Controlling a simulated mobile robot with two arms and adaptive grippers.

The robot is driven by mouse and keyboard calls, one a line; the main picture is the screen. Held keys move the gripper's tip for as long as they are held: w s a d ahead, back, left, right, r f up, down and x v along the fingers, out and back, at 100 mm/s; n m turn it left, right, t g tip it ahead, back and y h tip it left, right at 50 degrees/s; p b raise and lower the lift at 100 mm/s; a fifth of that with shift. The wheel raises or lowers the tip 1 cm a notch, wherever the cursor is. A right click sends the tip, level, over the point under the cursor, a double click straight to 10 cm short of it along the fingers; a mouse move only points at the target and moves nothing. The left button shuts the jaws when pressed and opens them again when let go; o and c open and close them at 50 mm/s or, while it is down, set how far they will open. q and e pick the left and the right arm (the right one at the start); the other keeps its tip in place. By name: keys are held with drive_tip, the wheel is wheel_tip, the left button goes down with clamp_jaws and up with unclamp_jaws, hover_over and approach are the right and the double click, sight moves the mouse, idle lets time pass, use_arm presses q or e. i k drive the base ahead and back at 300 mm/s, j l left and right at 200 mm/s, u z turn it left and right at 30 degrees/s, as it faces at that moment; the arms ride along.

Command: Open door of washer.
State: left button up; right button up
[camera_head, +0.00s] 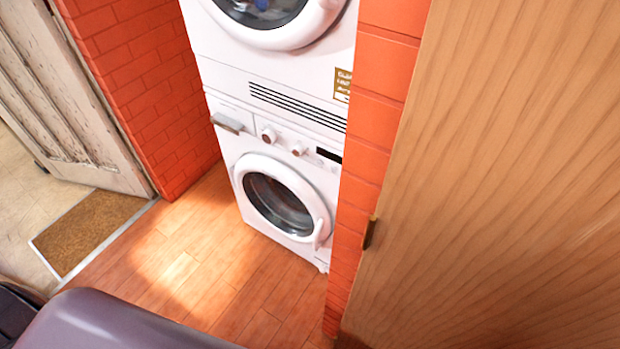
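The washer (241,178) is the lower white machine of a stack of two, in the middle of the head view. Its round door (240,170) has a white ring and dark glass and looks shut against the front. A white handle (318,235) sits at the right side of the door ring. Knobs, a dark display and a detergent drawer are above the door. Neither of my grippers is in view.
A second white machine (225,55) stands on top of the washer. Orange brick walls (150,75) flank the stack. A wooden panel (490,180) fills the right side. A weathered door (60,90) and brown mat (88,230) are at left. The wooden floor (190,260) before the washer is clear.

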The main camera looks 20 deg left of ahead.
sight(252, 165)
drive_tip(key=u, duration=0.85)
drive_tip(key=j+z, duration=0.1)
drive_tip(key=z, duration=0.25)
drive_tip(key=i+j+z, duration=0.1)
drive_tip(key=z, duration=0.25)
drive_tip(key=j+z, duration=0.1)
drive_tip(key=z, duration=0.25)
drive_tip(key=j+z, duration=0.25)
drive_tip(key=j, duration=0.4)
drive_tip(key=j+z, duration=0.25)
drive_tip(key=j, duration=0.35)
drive_tip(key=j+z, duration=0.3)
drive_tip(key=j, duration=0.35)
drive_tip(key=k+j+z, duration=0.1)
drive_tip(key=j+z, duration=0.15)
drive_tip(key=j, duration=0.35)
